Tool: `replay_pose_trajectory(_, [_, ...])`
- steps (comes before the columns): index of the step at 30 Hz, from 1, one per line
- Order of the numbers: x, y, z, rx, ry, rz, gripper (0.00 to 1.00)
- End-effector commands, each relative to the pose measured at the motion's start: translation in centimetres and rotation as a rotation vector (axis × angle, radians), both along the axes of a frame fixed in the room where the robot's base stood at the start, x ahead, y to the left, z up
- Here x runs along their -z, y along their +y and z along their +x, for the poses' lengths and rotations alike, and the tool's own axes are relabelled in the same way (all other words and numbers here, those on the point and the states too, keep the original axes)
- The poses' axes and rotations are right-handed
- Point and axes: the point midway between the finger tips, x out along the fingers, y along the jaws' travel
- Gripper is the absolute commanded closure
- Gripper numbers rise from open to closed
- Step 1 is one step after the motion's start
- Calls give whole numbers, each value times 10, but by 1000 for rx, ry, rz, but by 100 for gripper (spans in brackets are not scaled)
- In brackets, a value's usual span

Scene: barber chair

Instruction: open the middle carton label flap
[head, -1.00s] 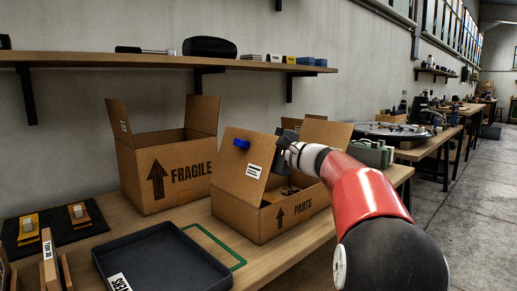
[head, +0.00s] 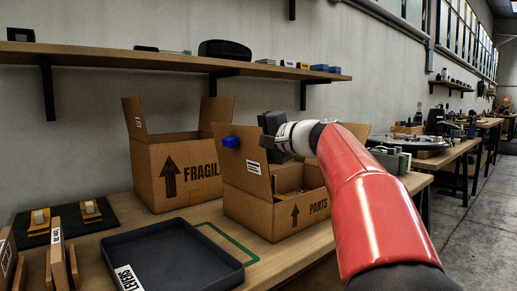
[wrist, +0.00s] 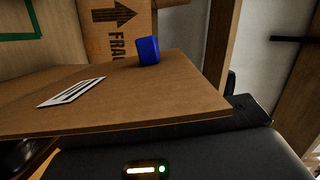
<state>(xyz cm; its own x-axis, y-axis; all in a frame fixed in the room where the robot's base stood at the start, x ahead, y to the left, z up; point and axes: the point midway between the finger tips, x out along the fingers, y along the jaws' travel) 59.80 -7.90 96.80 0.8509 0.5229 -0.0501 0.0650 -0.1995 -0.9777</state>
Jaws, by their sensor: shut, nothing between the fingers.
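The PARTS carton (head: 290,217) is the nearer cardboard box on the bench in the head view. Its left flap (head: 243,177) has a white label (head: 253,166) and a blue tab (head: 231,142), and stands raised, leaning slightly outward to the left. In the wrist view the flap (wrist: 150,95) crosses the picture, with the label (wrist: 70,92) and blue tab (wrist: 148,50) on it. My gripper (head: 271,137) is shut and empty at the flap's upper right, on its inner side. It appears close against the flap; exact contact is hidden.
The open FRAGILE carton (head: 180,178) stands behind on the left. A dark tray (head: 175,262) lies in front on the left. A wall shelf (head: 150,60) runs above. A turntable-like item (head: 425,143) sits on a bench to the right.

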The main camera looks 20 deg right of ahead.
Motion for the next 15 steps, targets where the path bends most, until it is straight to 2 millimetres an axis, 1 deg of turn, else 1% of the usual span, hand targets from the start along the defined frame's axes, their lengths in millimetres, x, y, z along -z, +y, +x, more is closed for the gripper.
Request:
replay_pose_trajectory(1, [4,6,-2,-2,-12,-34,100])
replay_pose_trajectory(6, [5,21,-7,-2,-44,-134,100])
replay_pose_trajectory(15, [7,33,-11,-1,-74,-232,100])
